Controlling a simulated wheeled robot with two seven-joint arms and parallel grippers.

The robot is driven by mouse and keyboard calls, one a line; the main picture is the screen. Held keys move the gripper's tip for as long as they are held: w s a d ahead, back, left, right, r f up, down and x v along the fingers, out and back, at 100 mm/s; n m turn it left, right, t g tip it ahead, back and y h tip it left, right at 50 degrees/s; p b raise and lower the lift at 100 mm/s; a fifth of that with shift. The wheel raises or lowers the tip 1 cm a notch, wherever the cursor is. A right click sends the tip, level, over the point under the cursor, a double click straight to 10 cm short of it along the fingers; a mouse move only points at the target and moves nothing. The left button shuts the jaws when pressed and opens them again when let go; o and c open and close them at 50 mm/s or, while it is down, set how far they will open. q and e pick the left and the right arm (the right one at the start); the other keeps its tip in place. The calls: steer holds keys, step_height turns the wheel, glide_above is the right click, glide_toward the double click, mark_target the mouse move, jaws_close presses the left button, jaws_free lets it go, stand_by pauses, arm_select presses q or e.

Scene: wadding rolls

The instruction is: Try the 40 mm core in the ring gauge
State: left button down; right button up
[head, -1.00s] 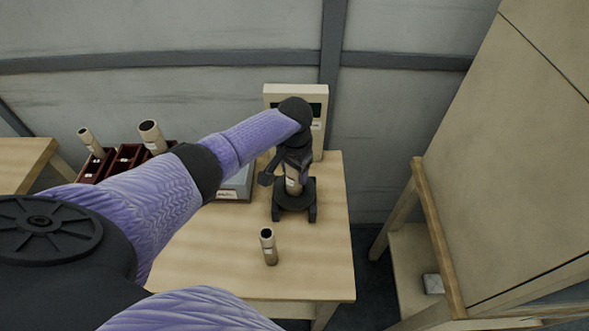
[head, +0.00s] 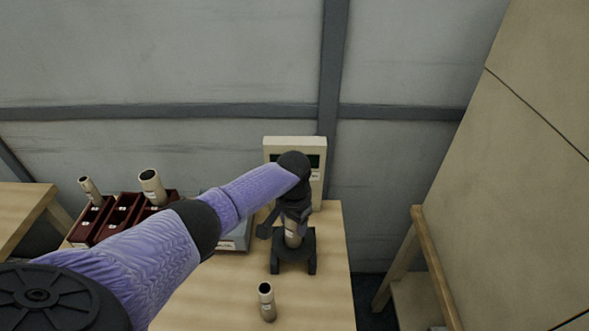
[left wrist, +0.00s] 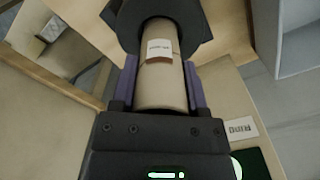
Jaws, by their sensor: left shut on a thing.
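My left gripper (head: 291,221) is shut on a pale cardboard core (head: 292,238) and points down at the dark ring gauge (head: 293,262) on the bench. In the left wrist view the core (left wrist: 162,92) sits between the two purple fingers. It carries a white label and a brown band; the label is too small to read surely. Its far end meets the dark gauge (left wrist: 196,32), which curves around it. How deep the core sits in the ring cannot be told. My right gripper is out of view.
Another core (head: 266,302) stands on the bench front. Dark red bins (head: 122,216) at the left hold a narrow core (head: 89,190) and a wider one (head: 152,187). A grey device (head: 236,238) lies partly behind my arm. A cream display unit (head: 293,142) stands behind the gauge.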

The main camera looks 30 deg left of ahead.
arm_select(q)
jaws_free()
step_height(320, 180, up, 10)
steer(key=p, duration=0.3)
steer(key=shift+p, duration=0.35)
